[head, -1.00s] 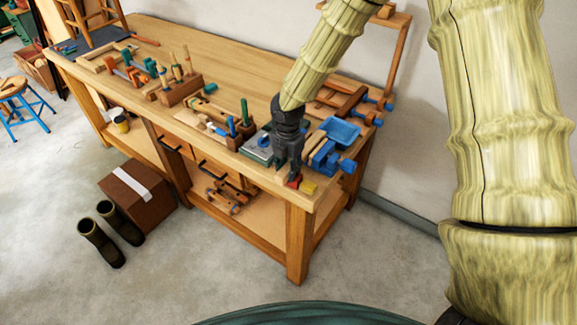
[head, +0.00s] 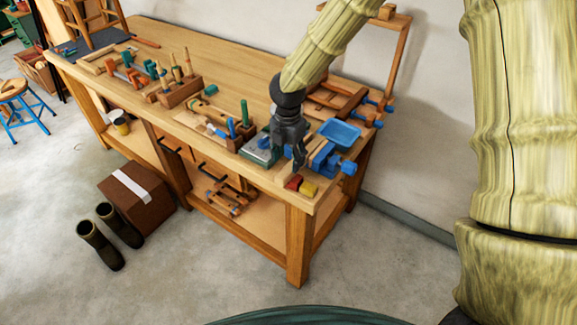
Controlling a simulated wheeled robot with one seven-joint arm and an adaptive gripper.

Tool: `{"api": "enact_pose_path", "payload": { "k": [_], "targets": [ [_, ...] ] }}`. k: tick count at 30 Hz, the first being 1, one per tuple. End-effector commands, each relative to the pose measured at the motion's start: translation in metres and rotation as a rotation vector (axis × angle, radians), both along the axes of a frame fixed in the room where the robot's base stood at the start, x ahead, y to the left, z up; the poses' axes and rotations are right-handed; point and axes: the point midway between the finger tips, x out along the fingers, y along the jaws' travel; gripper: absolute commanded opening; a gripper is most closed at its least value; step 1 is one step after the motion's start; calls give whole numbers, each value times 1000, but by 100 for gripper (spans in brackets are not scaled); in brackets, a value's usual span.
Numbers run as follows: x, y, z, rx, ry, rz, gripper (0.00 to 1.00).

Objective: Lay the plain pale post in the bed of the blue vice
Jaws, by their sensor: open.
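The blue vice (head: 326,160) sits at the near right end of the wooden workbench, with its blue handle end pointing right. My gripper (head: 288,162) is open, pointing down just left of the vice, above the bench's near edge. I see nothing between its fingers, though they are small and dark here. I cannot pick out the plain pale post for certain; my gripper and the vice jaws hide part of this area, and the vice bed is too small to read.
A red block (head: 293,182) and a yellow block (head: 308,188) lie at the front corner. A blue tray (head: 339,132) is behind the vice. A green-grey device (head: 258,150) and a wooden tool block (head: 240,130) stand left. The workbench's (head: 235,85) back middle is clear.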

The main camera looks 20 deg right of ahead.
Motion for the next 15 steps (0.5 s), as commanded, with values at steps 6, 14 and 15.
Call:
{"api": "enact_pose_path", "payload": {
  "k": [6, 14, 15],
  "targets": [
    [1, 0, 34, 2, -4, -1, 53],
    [1, 0, 67, 2, -2, -2, 53],
    [1, 0, 70, 1, -2, -1, 53]
  ]
}}
